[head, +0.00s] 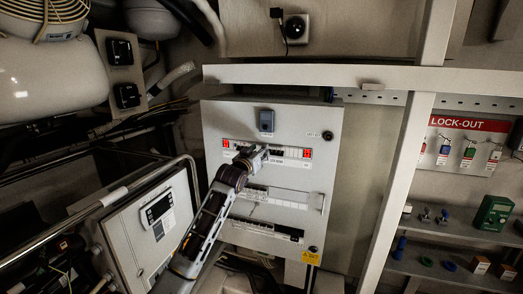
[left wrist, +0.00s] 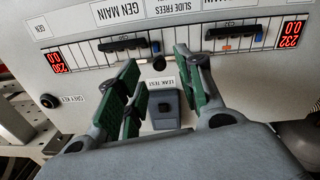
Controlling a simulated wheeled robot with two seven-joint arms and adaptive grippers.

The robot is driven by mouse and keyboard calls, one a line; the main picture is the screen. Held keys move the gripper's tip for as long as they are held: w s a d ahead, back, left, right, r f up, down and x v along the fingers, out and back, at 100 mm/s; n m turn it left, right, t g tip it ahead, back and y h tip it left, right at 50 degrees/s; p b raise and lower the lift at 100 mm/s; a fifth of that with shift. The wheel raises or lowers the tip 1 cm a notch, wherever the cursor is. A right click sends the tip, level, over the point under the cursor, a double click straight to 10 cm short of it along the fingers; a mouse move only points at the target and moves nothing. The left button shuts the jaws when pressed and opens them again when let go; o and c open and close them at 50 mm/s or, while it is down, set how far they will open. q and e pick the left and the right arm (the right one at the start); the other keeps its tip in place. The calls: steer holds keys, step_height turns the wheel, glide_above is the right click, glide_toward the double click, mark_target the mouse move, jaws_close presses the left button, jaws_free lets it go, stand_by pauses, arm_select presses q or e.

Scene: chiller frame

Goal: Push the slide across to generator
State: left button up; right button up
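A grey panel (head: 219,119) with a row of breakers and two red displays fills the middle of the head view. My left gripper (head: 262,156) reaches that row and hides part of it. In the left wrist view my left gripper (left wrist: 157,62) is open, its green-padded fingers apart. A small round dark knob (left wrist: 159,63), perhaps the slide's, shows between the fingertips; contact cannot be told. Dark breaker handles (left wrist: 123,43) lie left of it, others (left wrist: 231,31) right. A GEN label (left wrist: 42,29) is at far left. My right gripper is not in view.
A dark block (left wrist: 165,108) by a LEAK TEST label shows between the fingers; it is the box (head: 266,121) above the row. A control box (head: 158,222) and rail stand left. A white post (head: 397,185) and lock-out shelf (head: 440,233) stand right.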

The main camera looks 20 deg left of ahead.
arm_select(q)
steer(key=shift+w+d, duration=0.15)
steer(key=shift+w, duration=1.25)
jaws_close()
